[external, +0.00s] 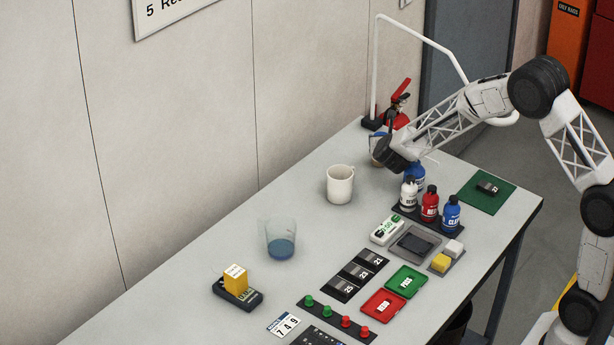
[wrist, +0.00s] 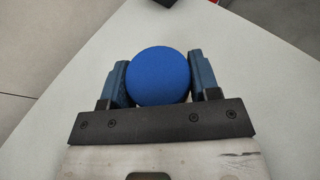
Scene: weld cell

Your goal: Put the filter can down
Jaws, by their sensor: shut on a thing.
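A round blue thing, which I take to be the filter can (wrist: 160,76), sits between the two fingers of my gripper (wrist: 160,82) in the wrist view. The fingers touch or nearly touch it on both sides, and I see only its rounded blue end. In the external view my gripper (external: 380,152) is low over the far end of the grey table (external: 300,200), and my wrist hides most of it and the can. I cannot tell whether the can touches the table.
A white mug (external: 340,184) stands left of my gripper. White, red (external: 430,204) and blue bottles stand close in front on a dark strip. A fire extinguisher (external: 397,108) and a white bent post (external: 376,70) are behind. Table between mug and blue-tinted cup (external: 281,243) is clear.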

